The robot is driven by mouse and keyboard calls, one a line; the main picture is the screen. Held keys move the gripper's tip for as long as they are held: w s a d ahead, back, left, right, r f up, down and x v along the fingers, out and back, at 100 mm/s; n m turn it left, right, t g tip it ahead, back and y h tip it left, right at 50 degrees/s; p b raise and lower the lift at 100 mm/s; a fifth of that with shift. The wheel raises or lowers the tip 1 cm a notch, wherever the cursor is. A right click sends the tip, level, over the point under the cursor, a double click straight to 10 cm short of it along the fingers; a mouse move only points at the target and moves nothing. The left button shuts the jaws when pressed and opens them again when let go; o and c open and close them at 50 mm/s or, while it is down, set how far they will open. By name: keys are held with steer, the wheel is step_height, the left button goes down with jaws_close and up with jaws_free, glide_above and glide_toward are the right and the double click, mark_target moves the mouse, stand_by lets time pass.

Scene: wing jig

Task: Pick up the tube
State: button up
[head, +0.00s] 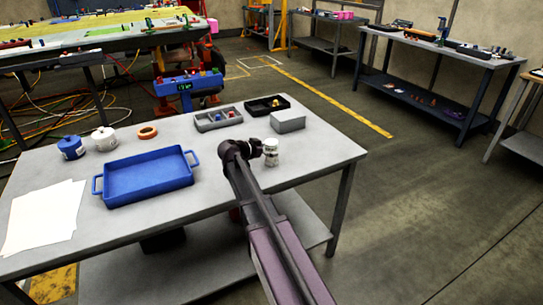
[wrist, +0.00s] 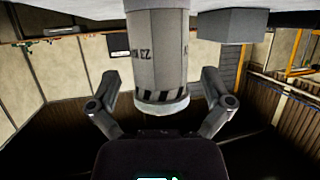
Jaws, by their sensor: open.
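The tube (head: 271,152) is a small pale cylinder standing upright on the grey table, right beside my gripper (head: 254,148). In the wrist view the tube (wrist: 160,55) appears upside down, grey with dark lettering, a black-and-white striped band and a pale end. The two fingers of my gripper (wrist: 161,85) are spread open, one on each side of the tube, with visible gaps. I cannot tell how deep the tube sits between the fingertips. My arm partly hides the table in front of it.
A grey box (head: 288,121), a divided grey tray (head: 218,119) and a black tray (head: 267,105) stand behind the tube. A blue tray (head: 147,178), paper sheets (head: 43,216), two jars and a tape roll (head: 147,132) are to the left. The tabletop right of the tube is clear.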

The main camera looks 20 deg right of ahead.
steer(key=shift+w+d+f, duration=0.2)
steer(key=shift+d+f, duration=0.1)
steer(key=shift+d, duration=0.35)
steer(key=shift+c, duration=0.2)
steer(key=c, duration=1.2)
